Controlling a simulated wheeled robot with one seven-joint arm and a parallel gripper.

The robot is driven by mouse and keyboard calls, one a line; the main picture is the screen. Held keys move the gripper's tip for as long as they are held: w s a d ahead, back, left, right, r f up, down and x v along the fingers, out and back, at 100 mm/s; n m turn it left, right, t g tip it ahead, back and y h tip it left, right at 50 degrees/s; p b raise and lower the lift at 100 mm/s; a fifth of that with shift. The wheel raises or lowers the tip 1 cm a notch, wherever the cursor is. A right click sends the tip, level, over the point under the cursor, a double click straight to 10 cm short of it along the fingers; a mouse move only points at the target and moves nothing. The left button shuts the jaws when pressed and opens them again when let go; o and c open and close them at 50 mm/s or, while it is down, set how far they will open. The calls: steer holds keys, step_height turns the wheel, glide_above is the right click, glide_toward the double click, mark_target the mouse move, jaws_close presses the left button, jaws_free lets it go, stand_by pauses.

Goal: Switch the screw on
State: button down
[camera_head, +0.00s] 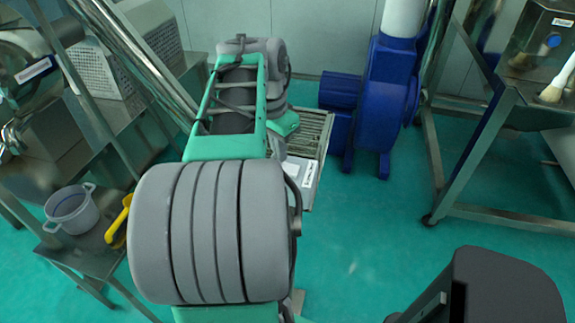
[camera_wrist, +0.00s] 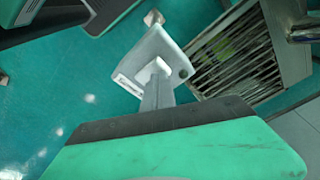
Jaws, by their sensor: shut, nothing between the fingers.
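A pale grey control box (camera_head: 303,181) with a white label stands at the near end of a slatted metal unit, partly hidden behind my arm in the head view. In the wrist view the box (camera_wrist: 165,48) shows its label along the left edge and a small dark round spot on its right side. My gripper (camera_wrist: 159,67) is shut and empty. Its grey fingers point at the box and overlap its face in the wrist view; I cannot tell whether they touch it. My arm hides the gripper in the head view.
The slatted metal unit (camera_head: 312,135) is beside the box. A blue machine (camera_head: 385,95) stands behind it to the right. A metal frame stand (camera_head: 470,165) is at the right. A bench at the left holds a pale pot (camera_head: 72,210) and a yellow scoop (camera_head: 118,225). Green floor lies open right of centre.

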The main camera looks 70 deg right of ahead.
steer(key=shift+f+b, duration=0.9)
steer(key=shift+f, duration=0.1)
stand_by(0.8)
steer(key=shift+r, duration=0.1)
step_height(320, 180, up, 7)
steer(key=p, duration=0.6)
steer(key=w+a+f+n+t, duration=0.1)
steer(key=w+a+f+n, duration=0.1)
steer(key=w+a+n, duration=0.55)
steer(key=w+a+f+n+t, duration=0.1)
steer(key=w+a+f+n, duration=0.1)
steer(key=w+a+n, duration=0.55)
steer(key=a+f+n+t, duration=0.1)
steer(key=a+f+n, duration=0.1)
steer(key=a, duration=0.9)
steer(key=a+f+n+y, duration=0.1)
steer(key=a+n, duration=0.4)
steer(key=a, duration=0.6)
steer(key=shift+w+a+f+t+y, duration=0.3)
steer(key=shift+a+f+t, duration=0.1)
steer(key=shift+f, duration=0.5)
